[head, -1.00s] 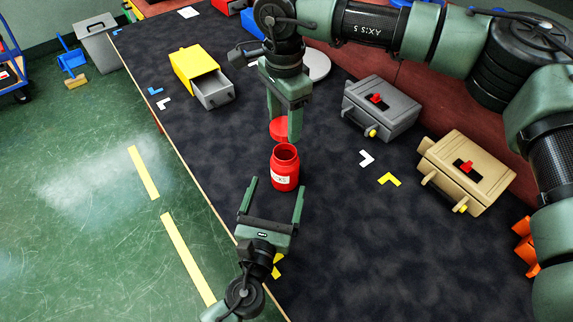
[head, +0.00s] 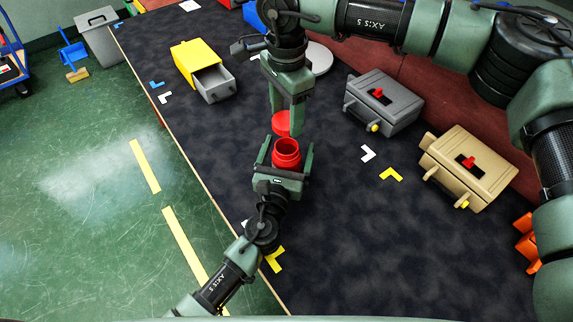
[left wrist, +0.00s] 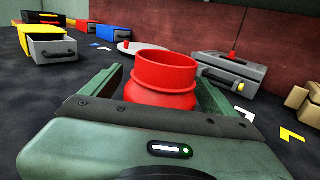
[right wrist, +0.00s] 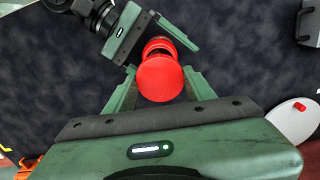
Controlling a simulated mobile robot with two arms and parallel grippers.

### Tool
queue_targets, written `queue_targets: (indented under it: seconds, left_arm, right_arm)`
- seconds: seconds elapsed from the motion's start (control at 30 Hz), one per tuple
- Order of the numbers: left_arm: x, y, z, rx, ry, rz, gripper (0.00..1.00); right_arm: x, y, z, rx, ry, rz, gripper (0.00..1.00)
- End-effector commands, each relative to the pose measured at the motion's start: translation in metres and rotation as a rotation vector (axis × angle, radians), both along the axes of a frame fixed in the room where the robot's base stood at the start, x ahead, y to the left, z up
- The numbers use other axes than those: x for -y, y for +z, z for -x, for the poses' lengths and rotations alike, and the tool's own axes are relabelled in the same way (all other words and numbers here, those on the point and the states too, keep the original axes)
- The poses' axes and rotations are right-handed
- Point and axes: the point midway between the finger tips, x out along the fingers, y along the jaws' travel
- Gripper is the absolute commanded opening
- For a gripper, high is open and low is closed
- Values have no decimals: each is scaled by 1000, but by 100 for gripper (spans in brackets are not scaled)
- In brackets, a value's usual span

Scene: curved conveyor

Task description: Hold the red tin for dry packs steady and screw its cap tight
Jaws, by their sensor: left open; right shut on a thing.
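The red tin (head: 287,152) stands upright and uncapped on the dark table, its threaded neck showing. My left gripper (head: 283,150) is open with its fingers on either side of the tin; it cannot be seen whether they touch it. The tin fills the space between those fingers in the left wrist view (left wrist: 162,82). My right gripper (head: 287,118) is shut on the red cap (head: 282,124) and points down, just behind and above the tin. In the right wrist view the cap (right wrist: 160,79) partly covers the tin (right wrist: 160,46).
A yellow box with a grey drawer (head: 214,84) stands at the back left. A grey case (head: 384,104) and a tan case (head: 468,172) stand to the right. A round pale plate (head: 319,60) lies behind my right gripper.

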Motion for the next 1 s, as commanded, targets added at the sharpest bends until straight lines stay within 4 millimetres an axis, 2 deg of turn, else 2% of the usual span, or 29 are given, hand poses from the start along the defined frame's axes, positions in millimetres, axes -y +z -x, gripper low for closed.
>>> queue_targets:
  seconds: [0.37,0.4,0.7,0.87,1.0]
  left_arm:
    - [2,0,-6,0,0,1,88]
    - [1,0,-6,0,0,1,86]
    - [1,0,-6,0,0,1,2]
    - [1,0,-6,0,0,0,0]
    - [1,0,-6,0,0,0,0]
  right_arm:
    - [0,0,0,0,0,0,17]
    - [0,0,0,0,0,0,17]
    - [0,0,0,0,0,0,17]
    - [0,-2,0,-1,0,1,17]
    - [0,-18,1,-2,0,2,17]
